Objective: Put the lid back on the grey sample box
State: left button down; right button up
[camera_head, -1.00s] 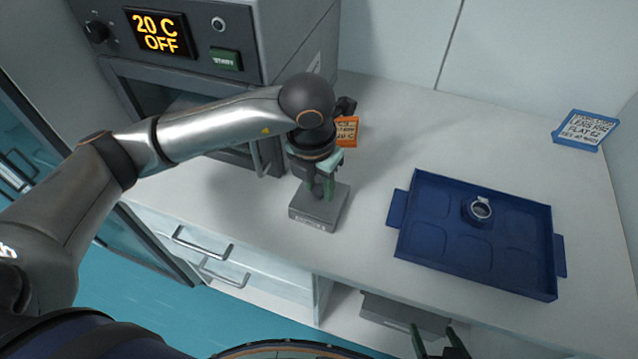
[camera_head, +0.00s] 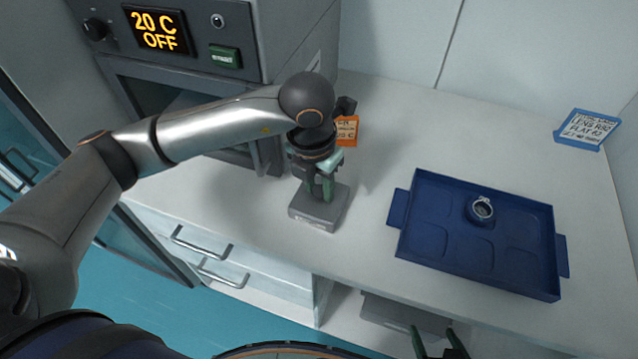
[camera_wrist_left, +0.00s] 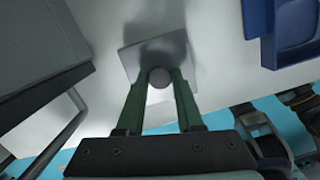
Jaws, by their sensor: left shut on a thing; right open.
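The grey sample box (camera_head: 312,222) stands on the white bench top, left of the blue tray in the head view. My left gripper (camera_head: 320,190) points down over it with its green fingers. In the left wrist view the fingers (camera_wrist_left: 160,80) are shut on the round knob of a square grey lid (camera_wrist_left: 138,55). The lid appears level with the top of the box, but I cannot tell whether it rests fully on it or leaves a small gap. My right gripper (camera_head: 434,340) is open and empty at the bottom edge of the head view.
A blue tray (camera_head: 405,225) with shallow compartments holds a small ring-like part (camera_head: 482,208). An oven (camera_head: 215,20) stands behind my left arm. An orange-framed label (camera_head: 346,131) stands behind the box, and a blue-framed label (camera_head: 587,129) at far right. The bench behind the tray is clear.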

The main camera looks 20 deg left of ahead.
pick_arm(q)
jog(key=shift+b, duration=0.3)
dwell(0.6)
grip_release()
dwell(0.5)
jog(key=shift+r, duration=0.1)
jog(key=shift+r+p, duration=2.05)
jog(key=shift+r, duration=1.4)
grip_shut()
